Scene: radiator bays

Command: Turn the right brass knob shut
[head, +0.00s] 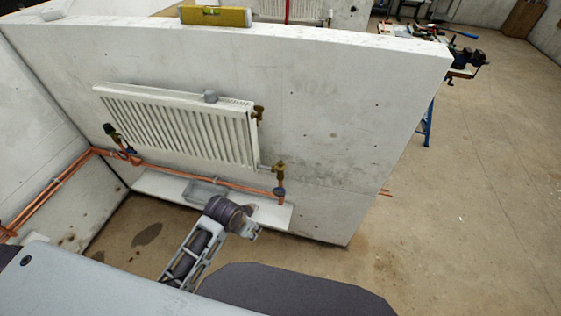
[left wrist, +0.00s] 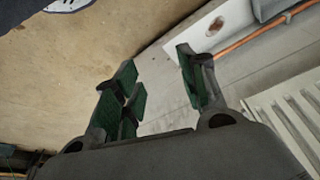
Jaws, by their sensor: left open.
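A white panel radiator (head: 180,128) hangs on a low concrete wall. At its lower right corner a brass valve (head: 279,170) sits above the copper pipe; its exact knob angle is too small to tell. Another brass fitting (head: 258,113) is at the upper right corner. My left gripper (head: 252,230) is below and left of the lower valve, apart from it and empty. In the left wrist view the gripper (left wrist: 160,88) has its green-padded fingers spread, with no brass part between them. Part of the radiator (left wrist: 288,120) shows at right there. My right gripper is not in view.
Copper pipe (head: 180,174) runs along the wall above a white ledge (head: 155,184) with a grey tray (head: 205,190). A dark valve head (head: 110,130) is at the radiator's left. A yellow level (head: 215,16) lies on the wall top.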

